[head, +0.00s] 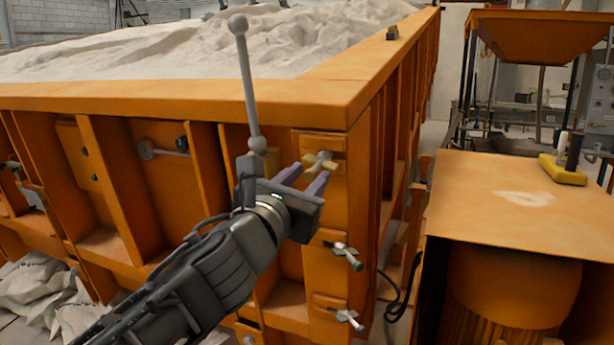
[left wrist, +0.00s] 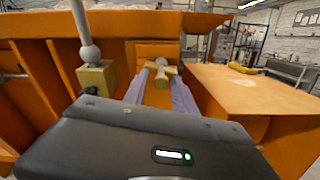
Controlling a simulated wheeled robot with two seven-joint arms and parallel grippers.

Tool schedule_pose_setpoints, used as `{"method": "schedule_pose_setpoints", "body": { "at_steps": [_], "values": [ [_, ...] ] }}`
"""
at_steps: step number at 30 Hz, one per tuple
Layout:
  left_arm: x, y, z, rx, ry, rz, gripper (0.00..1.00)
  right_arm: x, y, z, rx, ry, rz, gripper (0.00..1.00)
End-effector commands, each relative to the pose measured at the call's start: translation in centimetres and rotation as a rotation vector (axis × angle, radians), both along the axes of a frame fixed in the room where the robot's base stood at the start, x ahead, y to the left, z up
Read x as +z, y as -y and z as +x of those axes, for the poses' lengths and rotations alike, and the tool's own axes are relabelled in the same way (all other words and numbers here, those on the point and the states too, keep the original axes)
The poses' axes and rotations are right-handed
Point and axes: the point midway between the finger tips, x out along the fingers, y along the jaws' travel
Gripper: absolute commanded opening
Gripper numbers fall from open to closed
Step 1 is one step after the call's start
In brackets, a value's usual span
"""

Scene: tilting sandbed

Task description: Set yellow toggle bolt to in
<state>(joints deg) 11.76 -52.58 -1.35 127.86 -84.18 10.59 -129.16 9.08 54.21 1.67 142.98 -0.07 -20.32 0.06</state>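The yellow toggle bolt (head: 320,161) is mounted near the top of the orange sandbed's front corner post. It has a yellowish cross handle and a pale metal shaft. In the left wrist view the bolt (left wrist: 160,74) shows between and just beyond my fingertips. My left gripper (head: 306,178) is open, its two purple-grey fingers pointing at the bolt. The fingers also show in the left wrist view (left wrist: 160,75), one on each side of the bolt. I cannot tell whether they touch it. My right gripper is not in view.
A grey ball-ended lever (head: 246,85) stands left of the bolt, close to my gripper. A dark-tipped bolt (head: 344,253) and a pale bolt (head: 349,318) sit below on the post. An orange machine housing (head: 520,200) stands to the right. Sand (head: 180,50) fills the bed.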

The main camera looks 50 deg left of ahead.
Motion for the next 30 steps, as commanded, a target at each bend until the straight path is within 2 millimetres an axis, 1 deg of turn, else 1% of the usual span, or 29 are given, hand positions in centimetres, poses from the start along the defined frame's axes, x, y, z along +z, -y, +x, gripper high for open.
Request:
{"method": "schedule_pose_setpoints", "body": {
  "at_steps": [1, 5, 9, 15, 19, 30],
  "values": [
    [0.3, 0.2, -0.4, 0.000, 0.003, 0.000, 0.33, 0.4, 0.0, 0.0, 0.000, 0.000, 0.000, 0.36],
    [0.3, 0.9, -1.8, -0.001, 0.004, 0.001, 0.33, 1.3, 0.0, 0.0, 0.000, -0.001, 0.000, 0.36],
    [0.2, 1.9, -3.7, -0.001, 0.007, 0.000, 0.33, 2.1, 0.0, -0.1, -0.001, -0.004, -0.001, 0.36],
    [-0.2, 3.0, -6.0, 0.000, 0.006, 0.001, 0.33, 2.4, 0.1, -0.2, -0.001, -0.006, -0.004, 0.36],
    [-0.5, 3.2, -6.5, 0.000, 0.002, 0.000, 0.33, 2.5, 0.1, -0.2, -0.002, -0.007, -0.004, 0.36],
    [-0.6, 3.2, -6.6, 0.001, 0.000, 0.000, 0.33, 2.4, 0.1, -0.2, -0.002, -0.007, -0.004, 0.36]
  ]
}}
